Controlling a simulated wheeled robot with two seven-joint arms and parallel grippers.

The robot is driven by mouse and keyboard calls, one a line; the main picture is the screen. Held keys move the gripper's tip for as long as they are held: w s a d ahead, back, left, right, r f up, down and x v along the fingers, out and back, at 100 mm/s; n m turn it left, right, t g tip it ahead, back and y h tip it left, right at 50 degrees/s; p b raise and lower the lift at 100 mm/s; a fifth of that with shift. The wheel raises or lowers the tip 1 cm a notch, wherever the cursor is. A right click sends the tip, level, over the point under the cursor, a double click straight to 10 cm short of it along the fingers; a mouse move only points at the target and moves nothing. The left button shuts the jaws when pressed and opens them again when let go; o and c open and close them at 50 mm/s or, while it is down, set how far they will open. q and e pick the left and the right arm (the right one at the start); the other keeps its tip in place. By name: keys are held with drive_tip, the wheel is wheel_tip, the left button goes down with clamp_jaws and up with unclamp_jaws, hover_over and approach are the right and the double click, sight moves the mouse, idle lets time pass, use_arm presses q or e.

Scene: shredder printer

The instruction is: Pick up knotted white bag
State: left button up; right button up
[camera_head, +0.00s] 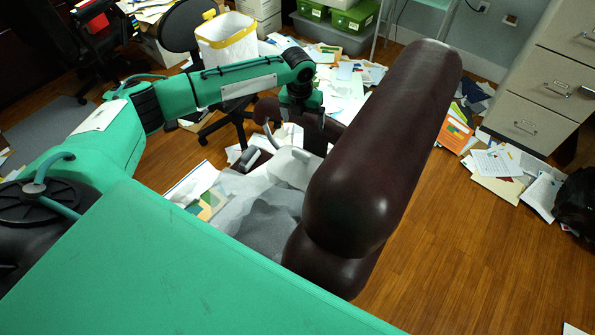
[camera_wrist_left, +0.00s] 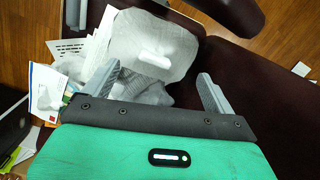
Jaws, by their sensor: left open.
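The white bag (camera_wrist_left: 135,35) lies on a dark brown leather seat, with a pale knot (camera_wrist_left: 168,47) on its top in the left wrist view. In the head view the bag (camera_head: 265,205) looks pale grey and crumpled, partly hidden by my green body in front and the seat's thick arm. My left gripper (camera_wrist_left: 159,72) is open over the bag, with the knot ahead of and between its two grey fingers. In the head view the left gripper (camera_head: 276,155) hangs down over the bag, partly hard to make out. I cannot tell whether the fingers touch it. My right gripper is out of view.
The padded brown leather arm (camera_head: 385,150) stands high just right of the bag. Papers (camera_head: 198,185) lie left of it and across the floor. A white bin with a yellow rim (camera_head: 228,42) and an office chair stand behind. The wooden floor at right is mostly clear, before the filing cabinet (camera_head: 545,75).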

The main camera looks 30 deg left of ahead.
use_arm(q)
drive_tip(key=s+d+m+g, duration=0.1)
drive_tip(key=s+m, duration=0.2)
hover_over(301, 151)
drive_tip(key=f, duration=0.6)
drive_tip(key=shift+s+d+f, duration=0.2)
drive_tip(key=shift+d+f, duration=0.05)
drive_tip(key=shift+f, duration=0.1)
drive_tip(key=shift+f+p, duration=0.35)
drive_tip(key=shift+f, duration=0.55)
wheel_tip(301, 151, down, 4)
drive_tip(key=shift+w+a+r, duration=0.1)
drive_tip(key=shift+a+r, duration=0.05)
drive_tip(key=shift+f, duration=0.4)
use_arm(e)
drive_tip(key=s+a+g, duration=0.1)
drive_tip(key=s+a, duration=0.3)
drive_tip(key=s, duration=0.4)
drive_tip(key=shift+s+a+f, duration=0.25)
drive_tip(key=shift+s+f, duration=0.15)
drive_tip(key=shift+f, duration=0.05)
use_arm(q)
drive_tip(key=c, duration=1.1)
drive_tip(key=shift+o, duration=0.2)
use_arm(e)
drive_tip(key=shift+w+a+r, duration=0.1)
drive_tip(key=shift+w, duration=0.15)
